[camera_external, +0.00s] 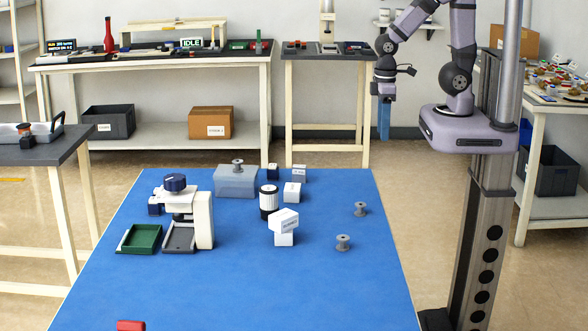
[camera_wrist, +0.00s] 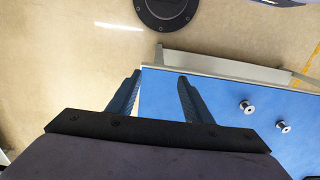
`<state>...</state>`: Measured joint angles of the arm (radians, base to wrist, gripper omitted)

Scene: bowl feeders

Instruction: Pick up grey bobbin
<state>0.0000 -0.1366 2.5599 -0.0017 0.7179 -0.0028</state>
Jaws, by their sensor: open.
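Two grey bobbins lie on the right side of the blue table: the farther bobbin (camera_external: 360,209) and the nearer bobbin (camera_external: 343,242). Both show in the wrist view, one bobbin (camera_wrist: 247,107) left of the other bobbin (camera_wrist: 283,126). A third grey bobbin (camera_external: 238,165) sits on top of a grey-blue box at the back of the table. My gripper (camera_external: 384,118) is high up, beyond the table's back right corner. In the wrist view its two fingers (camera_wrist: 158,82) are apart, with nothing between them. It is well away from all the bobbins.
The blue table (camera_external: 235,290) carries the grey-blue box (camera_external: 236,184), a white machine (camera_external: 203,218), a green tray (camera_external: 140,239), a black-and-white cylinder (camera_external: 269,203), several white boxes (camera_external: 284,220) and a red piece (camera_external: 131,325). The front and right are mostly clear.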

